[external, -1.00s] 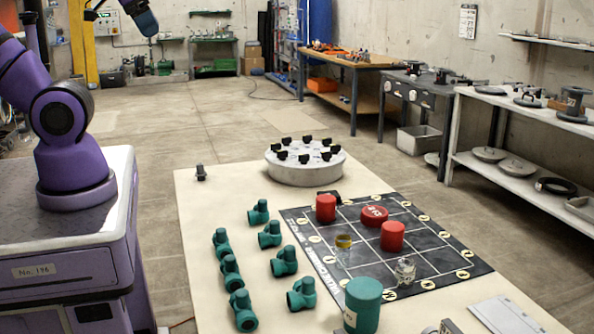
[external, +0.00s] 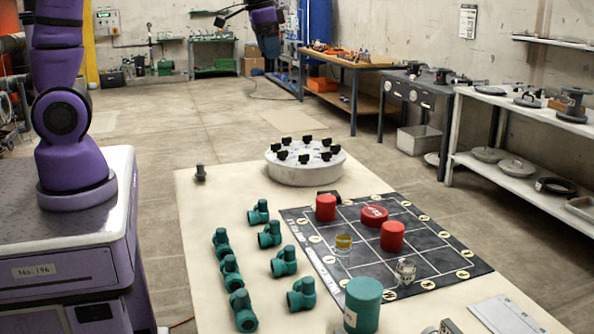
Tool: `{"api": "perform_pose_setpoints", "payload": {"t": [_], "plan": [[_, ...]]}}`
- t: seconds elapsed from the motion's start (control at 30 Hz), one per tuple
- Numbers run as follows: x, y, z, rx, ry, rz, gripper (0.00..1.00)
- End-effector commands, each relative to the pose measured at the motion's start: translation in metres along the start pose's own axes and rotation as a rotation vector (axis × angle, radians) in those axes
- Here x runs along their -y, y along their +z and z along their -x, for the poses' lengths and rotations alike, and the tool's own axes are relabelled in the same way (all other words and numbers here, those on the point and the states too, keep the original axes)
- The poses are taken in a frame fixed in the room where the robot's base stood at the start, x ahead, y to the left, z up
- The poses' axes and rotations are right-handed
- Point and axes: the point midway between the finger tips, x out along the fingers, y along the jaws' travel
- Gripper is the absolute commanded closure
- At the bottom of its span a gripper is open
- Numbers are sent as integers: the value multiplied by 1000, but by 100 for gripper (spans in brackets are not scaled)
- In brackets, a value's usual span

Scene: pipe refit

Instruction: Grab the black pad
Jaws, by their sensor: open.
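A small flat black block (external: 333,194), which looks like the black pad, lies at the far left edge of the dark gridded mat (external: 452,262), partly hidden behind a red cylinder (external: 326,209). My gripper (external: 223,18) shows small and dark at the top of the external view, beside my purple wrist link. It is high up, far above and apart from the black block. It appears empty and its jaws are open, though the fingers are hard to make out.
On the mat are another red cylinder (external: 392,236), a red disc (external: 375,216), a jar with yellow contents (external: 343,245) and a clear jar (external: 405,271). Several teal pipe fittings (external: 285,262) stand left of it. A teal canister (external: 362,305) is in front; a round grey turntable (external: 305,170) is behind.

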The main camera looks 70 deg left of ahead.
Motion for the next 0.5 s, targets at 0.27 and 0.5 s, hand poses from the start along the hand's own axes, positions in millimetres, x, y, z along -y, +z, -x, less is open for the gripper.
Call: {"api": "perform_pose_setpoints", "payload": {"t": [0.27,0.5], "plan": [[20,-54,-85,71,28,-23,6],[37,-85,-169,124,60,-39,6]]}}
